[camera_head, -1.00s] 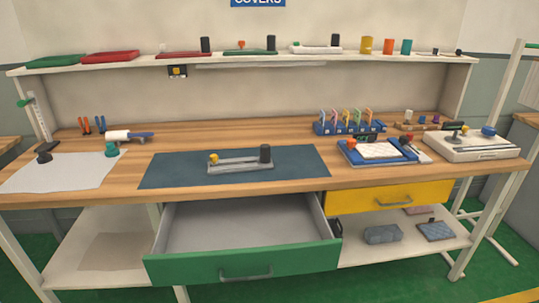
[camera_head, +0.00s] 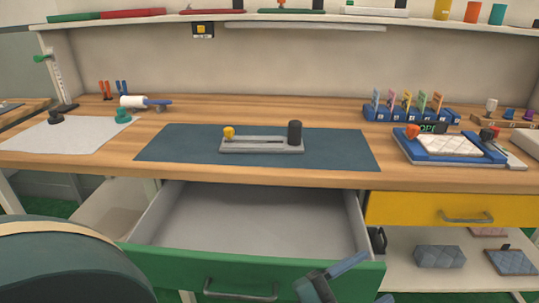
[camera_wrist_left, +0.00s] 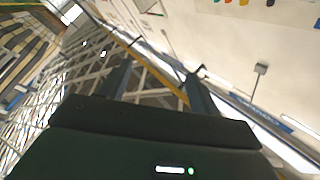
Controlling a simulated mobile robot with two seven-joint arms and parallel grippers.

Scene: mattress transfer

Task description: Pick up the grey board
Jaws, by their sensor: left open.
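The grey board (camera_head: 262,146) lies flat on the dark blue mat (camera_head: 180,152) in the middle of the workbench. It has a long slot, a yellow knob (camera_head: 229,133) at its left end and a black cylinder (camera_head: 295,134) at its right end. My left gripper (camera_head: 370,278) is at the bottom of the head view, in front of the green drawer front, well below and nearer than the board. In the left wrist view its two fingers (camera_wrist_left: 160,80) are apart with nothing between them. The board is not seen there. My right gripper is out of view.
An empty green-fronted drawer (camera_head: 197,262) stands open below the mat. A yellow drawer (camera_head: 420,208) is shut at its right. A blue tray with a white quilted pad (camera_head: 449,145) and a blue rack (camera_head: 410,112) stand at the right. A white sheet (camera_head: 60,136) lies at the left.

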